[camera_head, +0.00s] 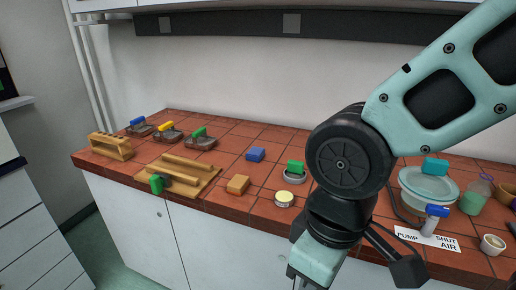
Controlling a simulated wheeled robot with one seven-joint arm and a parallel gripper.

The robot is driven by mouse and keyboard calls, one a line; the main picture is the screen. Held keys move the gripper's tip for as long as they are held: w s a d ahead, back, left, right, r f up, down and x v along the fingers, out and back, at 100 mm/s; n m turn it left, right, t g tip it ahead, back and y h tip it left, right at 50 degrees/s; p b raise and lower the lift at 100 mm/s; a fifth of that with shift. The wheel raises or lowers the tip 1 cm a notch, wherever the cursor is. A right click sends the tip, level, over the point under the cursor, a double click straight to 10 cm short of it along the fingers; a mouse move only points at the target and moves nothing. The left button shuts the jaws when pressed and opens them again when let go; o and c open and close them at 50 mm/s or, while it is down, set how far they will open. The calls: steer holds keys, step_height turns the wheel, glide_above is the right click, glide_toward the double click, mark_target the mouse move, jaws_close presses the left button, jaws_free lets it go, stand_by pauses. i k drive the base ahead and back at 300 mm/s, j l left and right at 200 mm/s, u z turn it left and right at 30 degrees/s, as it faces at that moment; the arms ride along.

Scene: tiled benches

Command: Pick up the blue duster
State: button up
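A small blue block (255,154), which looks like the blue duster, lies on the red tiled bench left of my arm. It stands apart from the things around it, and nothing hides it. My arm comes in from the upper right and bends down in front of the bench. Its lower end runs off the bottom edge of the picture, right of and nearer than the blue block. My gripper's fingertips do not show, so I cannot see whether it is open or shut. No contact with the block shows.
An orange-tan block (237,185), a yellow-topped round tin (285,199) and a green block on a grey dish (294,173) lie near it. Wooden racks and colour-handled trays stand left. A glass vessel (428,188), sign and cup stand right. Bare tiles surround the blue block.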

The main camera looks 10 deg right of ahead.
mark_target(256, 154)
steer(key=i+j+z, duration=0.35)
steer(key=j, duration=0.3)
steer(key=i+j+z, duration=0.15)
steer(key=i+j, duration=0.2)
steer(key=i+j+z, duration=0.15)
steer(key=j, duration=0.25)
steer(key=i+j+z, duration=0.15)
steer(key=j, duration=0.3)
